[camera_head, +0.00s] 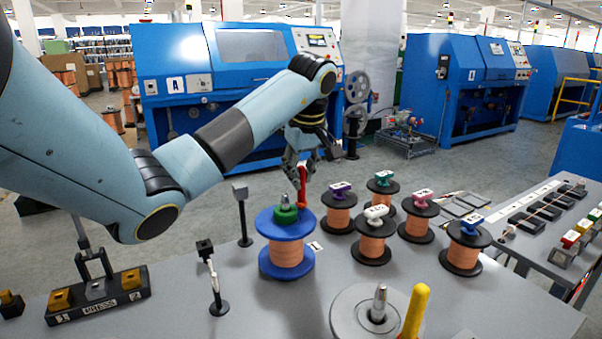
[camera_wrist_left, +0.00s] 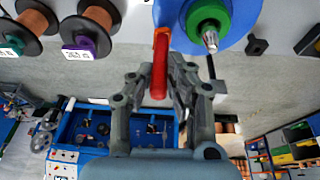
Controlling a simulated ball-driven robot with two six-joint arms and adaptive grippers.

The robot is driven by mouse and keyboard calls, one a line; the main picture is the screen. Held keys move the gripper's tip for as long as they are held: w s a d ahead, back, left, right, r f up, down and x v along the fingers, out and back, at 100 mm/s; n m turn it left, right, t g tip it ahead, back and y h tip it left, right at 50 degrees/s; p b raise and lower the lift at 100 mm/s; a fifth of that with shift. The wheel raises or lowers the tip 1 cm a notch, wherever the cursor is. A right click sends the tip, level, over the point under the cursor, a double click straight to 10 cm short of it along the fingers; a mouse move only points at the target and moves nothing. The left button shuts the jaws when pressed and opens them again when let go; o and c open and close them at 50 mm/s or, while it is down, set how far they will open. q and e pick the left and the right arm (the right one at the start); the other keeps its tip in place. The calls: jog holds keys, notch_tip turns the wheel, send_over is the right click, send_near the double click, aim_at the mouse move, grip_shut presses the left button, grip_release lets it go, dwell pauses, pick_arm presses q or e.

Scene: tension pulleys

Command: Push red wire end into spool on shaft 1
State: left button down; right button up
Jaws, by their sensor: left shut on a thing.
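A blue-flanged spool (camera_head: 286,260) wound with copper wire stands upright on a shaft at the table's middle, with a green nut (camera_head: 286,214) and metal shaft tip on top. It also shows at the top of the left wrist view, seen from above as a blue flange (camera_wrist_left: 177,22). My left gripper (camera_head: 301,166) is shut on the red wire end (camera_head: 302,186), just behind and right of the nut. In the left wrist view the red wire end (camera_wrist_left: 160,75) sits between the fingers, its orange tip close to the flange rim; contact cannot be told. My right gripper is out of view.
Several black-flanged copper spools with coloured tops, such as the white-topped one (camera_head: 372,240), stand right of the blue spool. A bare metal shaft (camera_head: 379,302) on a grey disc and a yellow rod (camera_head: 415,312) are in front. Black posts (camera_head: 243,215) stand left.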

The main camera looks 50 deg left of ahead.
pick_arm(q)
jog(key=c, duration=1.2)
grip_release()
jog(key=o, duration=0.3)
jog(key=shift+r, duration=0.15)
jog(key=shift+p+v, duration=1.05)
jog(key=shift+v, duration=0.1)
jog(key=shift+p+v, duration=1.05)
jog(key=shift+v, duration=1.15)
